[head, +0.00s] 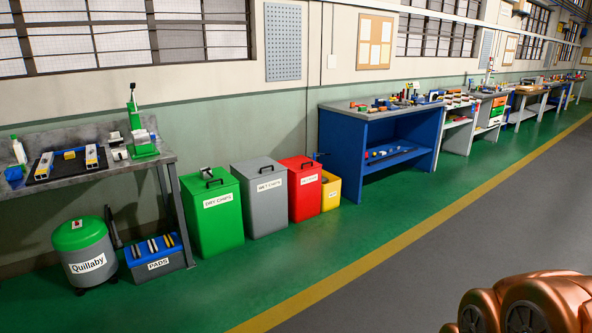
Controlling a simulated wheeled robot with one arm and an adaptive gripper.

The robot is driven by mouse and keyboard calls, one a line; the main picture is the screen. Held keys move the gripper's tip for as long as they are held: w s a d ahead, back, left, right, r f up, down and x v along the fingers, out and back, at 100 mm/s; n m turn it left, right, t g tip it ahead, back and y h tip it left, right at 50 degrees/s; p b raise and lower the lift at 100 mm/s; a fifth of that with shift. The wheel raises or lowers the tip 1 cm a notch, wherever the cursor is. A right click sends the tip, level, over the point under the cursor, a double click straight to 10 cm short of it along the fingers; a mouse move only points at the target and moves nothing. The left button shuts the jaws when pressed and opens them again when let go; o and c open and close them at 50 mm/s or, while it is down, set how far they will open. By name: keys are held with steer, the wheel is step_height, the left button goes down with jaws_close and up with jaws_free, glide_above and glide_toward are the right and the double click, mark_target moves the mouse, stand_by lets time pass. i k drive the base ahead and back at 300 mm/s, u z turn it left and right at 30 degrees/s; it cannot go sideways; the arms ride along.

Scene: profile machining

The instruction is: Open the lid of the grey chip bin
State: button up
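The grey chip bin (262,202) stands on the green floor against the wall, between a green bin and a red bin. It has a white label reading "WET CHIPS" on its front. Its grey lid (258,168) is shut, with a dark handle (265,170) near its front edge. My gripper is not in view. A copper-coloured rounded part of my own body shows at the bottom right, far from the bin.
The green bin (222,226), labelled "DRY CHIPS", and the red bin (308,198) flank it closely. A yellow bin (331,194) stands behind the red one. A grey workbench (60,183) is left. The floor (300,258) before the bins is clear.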

mark_target(253, 168)
steer(key=u, duration=0.3)
steer(key=i, duration=2.05)
steer(key=u, duration=0.5)
steer(key=i, duration=3.3)
steer(key=u, duration=0.05)
